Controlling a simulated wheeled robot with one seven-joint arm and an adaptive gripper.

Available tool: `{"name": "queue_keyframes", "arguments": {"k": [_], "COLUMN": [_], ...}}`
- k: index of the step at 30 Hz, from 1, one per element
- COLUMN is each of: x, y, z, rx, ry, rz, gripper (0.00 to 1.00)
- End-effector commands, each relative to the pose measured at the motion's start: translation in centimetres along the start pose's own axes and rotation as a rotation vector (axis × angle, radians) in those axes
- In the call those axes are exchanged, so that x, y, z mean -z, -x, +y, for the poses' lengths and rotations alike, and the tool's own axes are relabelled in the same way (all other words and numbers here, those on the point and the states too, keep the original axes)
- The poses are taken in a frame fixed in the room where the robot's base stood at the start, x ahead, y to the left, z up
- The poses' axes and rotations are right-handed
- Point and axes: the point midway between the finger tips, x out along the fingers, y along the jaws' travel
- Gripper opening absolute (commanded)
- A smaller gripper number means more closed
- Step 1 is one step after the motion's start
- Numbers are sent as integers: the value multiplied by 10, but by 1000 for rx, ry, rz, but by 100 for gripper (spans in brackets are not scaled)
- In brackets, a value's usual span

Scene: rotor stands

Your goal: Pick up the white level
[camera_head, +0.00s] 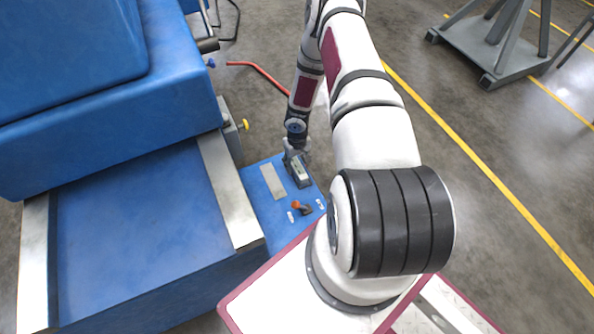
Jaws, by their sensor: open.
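My gripper (296,158) points down over a small blue table (260,210) and is open. A small block with a pale top and dark sides (301,175) sits right at the fingertips; it may be the white level, but it is too small to be sure. The gripper partly hides its far end. I cannot tell whether the fingers touch it. A flat pale grey plate (272,181) lies on the table just left of it.
An orange and dark tool (301,207) lies nearer on the table, with small white pieces (290,216) (320,203) beside it. A large blue machine (140,200) with metal edge strips stands left. A red hose (258,72) lies behind.

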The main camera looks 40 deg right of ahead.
Motion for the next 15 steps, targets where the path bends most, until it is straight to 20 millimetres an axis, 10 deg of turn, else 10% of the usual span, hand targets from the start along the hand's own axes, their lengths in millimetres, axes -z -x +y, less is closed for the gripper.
{"name": "queue_keyframes", "arguments": {"k": [13, 15], "x": [0, 0], "y": [-21, -21], "z": [0, 0], "rx": [0, 0], "ry": [1, 1], "rz": [0, 0], "gripper": [52, 38]}}
